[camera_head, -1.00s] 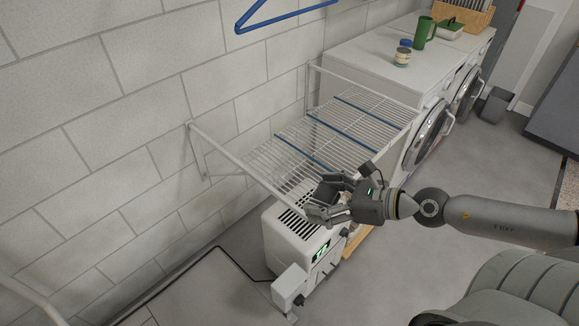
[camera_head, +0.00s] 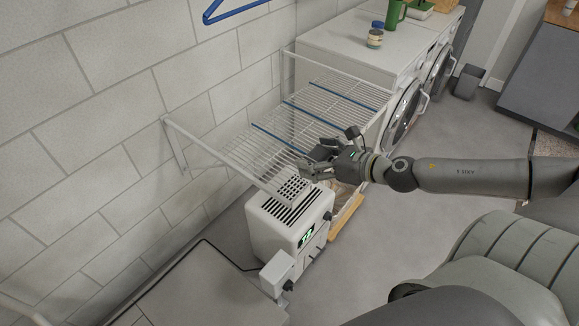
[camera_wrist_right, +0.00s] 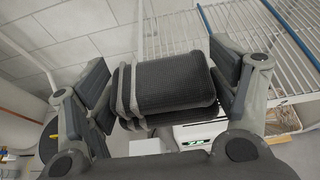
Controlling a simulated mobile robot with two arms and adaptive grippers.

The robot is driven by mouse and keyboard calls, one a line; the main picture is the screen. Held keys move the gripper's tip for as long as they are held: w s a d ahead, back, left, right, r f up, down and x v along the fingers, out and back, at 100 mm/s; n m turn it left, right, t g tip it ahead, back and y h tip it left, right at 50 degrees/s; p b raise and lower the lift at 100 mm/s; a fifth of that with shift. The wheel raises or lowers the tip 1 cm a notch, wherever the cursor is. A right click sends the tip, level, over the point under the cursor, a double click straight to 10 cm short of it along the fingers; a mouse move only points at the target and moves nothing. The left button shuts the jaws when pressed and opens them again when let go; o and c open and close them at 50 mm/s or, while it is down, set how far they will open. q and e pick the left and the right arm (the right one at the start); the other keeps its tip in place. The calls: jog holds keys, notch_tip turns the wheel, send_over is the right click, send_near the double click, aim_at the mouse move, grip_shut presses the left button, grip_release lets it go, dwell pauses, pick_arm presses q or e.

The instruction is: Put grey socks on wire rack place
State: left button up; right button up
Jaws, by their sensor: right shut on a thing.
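The grey socks (camera_wrist_right: 172,75) are a folded dark ribbed bundle with lighter grey bands at one end, seen large in the right wrist view. My right gripper (camera_head: 306,166) is shut on them, with a finger on each side. In the head view the socks are hard to tell from the dark gripper. The wire rack (camera_head: 340,96) is a white wall-mounted grid with blue bars across it. My right gripper is at its near end, by the front edge. The rack also shows behind the socks in the right wrist view (camera_wrist_right: 237,22). My left gripper is out of view.
A white appliance with a lit green display (camera_head: 281,226) stands under the rack's near end. White washers (camera_head: 350,48) stand beyond the rack, with a small can (camera_head: 375,38) and a green mug (camera_head: 394,14) on top. A blue hanger (camera_head: 232,11) hangs above. Grey floor lies open at right.

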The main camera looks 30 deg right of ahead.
jog(key=shift+w+f, duration=0.2)
jog(key=shift+w, duration=0.4)
jog(key=shift+w+f, duration=0.25)
jog(key=shift+w, duration=0.5)
jog(key=w, duration=0.1)
jog(key=p, duration=0.2)
send_over(291, 172)
jog(key=f, duration=0.6)
jog(key=shift+s+f, duration=0.25)
jog(key=shift+f, duration=0.1)
jog(key=shift+w+f, duration=0.15)
jog(key=shift+f, duration=0.05)
notch_tip(291, 172, down, 3)
jog(key=shift+w+f, duration=0.15)
